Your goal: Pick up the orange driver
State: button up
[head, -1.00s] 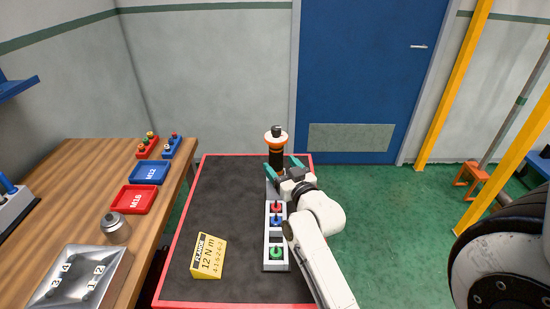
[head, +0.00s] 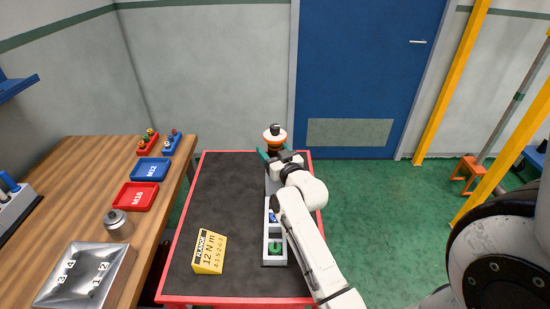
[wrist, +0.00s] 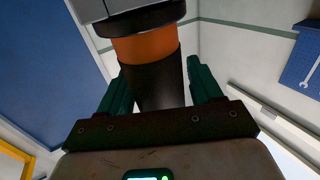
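The orange driver (head: 274,139) stands upright at the far end of the rack on the dark-topped bench. It has a black body, an orange band and a pale top with a dark knob. My gripper (head: 279,154) is at the driver's near side, and the arm hides its lower part. In the wrist view the driver (wrist: 150,75) rises between the two green fingers of my gripper (wrist: 158,85). The fingers are spread on either side of its black body, below the orange band. Whether either finger touches it is hard to tell.
The grey rack (head: 274,258) holds blue and green pieces, partly under my arm. A yellow 12 N m sign (head: 209,252) stands left of it. The wooden table (head: 95,195) holds a red tray (head: 136,196), a blue tray (head: 151,169) and a metal tray (head: 84,275).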

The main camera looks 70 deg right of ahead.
jog(key=c, duration=1)
jog(key=shift+r, duration=0.15)
grip_shut()
jog(key=shift+r, duration=0.1)
notch_tip(320, 180, up, 18)
jog(key=b, duration=0.1)
